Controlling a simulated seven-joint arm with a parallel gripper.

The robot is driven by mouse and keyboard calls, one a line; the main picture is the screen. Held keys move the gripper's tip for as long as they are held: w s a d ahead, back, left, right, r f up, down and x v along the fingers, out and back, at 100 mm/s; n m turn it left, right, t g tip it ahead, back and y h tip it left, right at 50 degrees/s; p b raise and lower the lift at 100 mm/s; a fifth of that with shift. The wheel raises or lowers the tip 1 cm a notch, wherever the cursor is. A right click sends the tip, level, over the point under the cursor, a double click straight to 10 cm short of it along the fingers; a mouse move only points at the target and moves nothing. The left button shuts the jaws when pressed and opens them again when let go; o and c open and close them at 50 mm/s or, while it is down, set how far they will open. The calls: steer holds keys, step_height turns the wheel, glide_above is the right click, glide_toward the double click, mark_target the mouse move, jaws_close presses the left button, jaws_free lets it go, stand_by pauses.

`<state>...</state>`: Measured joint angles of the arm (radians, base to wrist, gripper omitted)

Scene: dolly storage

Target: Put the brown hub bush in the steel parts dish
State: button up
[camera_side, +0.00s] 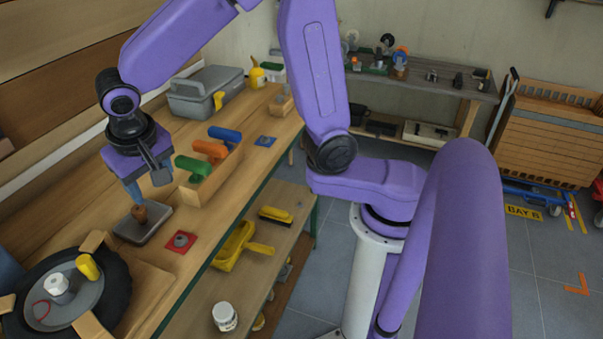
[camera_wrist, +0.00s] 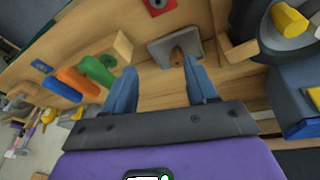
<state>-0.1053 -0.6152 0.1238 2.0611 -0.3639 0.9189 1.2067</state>
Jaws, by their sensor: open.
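The brown hub bush (camera_side: 139,213) stands inside the outline of the grey steel parts dish (camera_side: 158,227) on the bench, and appears to rest in it. In the wrist view the bush (camera_wrist: 177,57) shows against the dish (camera_wrist: 158,47), beyond and between my fingertips. My gripper (camera_side: 149,192) is open, just above the bush and dish, with its blue fingers pointing down. In the wrist view the fingers (camera_wrist: 160,65) are spread wide with nothing held between them. Any contact between a finger and the bush cannot be made out.
A wooden box (camera_side: 203,190) with green, orange and blue handles stands behind the dish. A red square (camera_side: 180,242) with a grey ring lies to its right. A black-tyred wheel (camera_side: 114,289) with wooden blocks is in front. A grey toolbox (camera_side: 205,92) stands farther back.

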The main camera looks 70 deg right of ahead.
steer(key=s+d+n+g, duration=0.1)
steer(key=s+d+n, duration=0.3)
steer(key=s, duration=0.4)
steer(key=s+d+n+y, duration=0.1)
steer(key=s+d+n, duration=0.3)
steer(key=s+n, duration=0.2)
steer(key=s+d+f+n+g+y, duration=0.1)
steer(key=s+d+n, duration=0.3)
steer(key=s, duration=0.6)
steer(key=shift+d+n+g, duration=0.2)
steer(key=shift+n+g, duration=0.1)
steer(key=shift+n, duration=0.5)
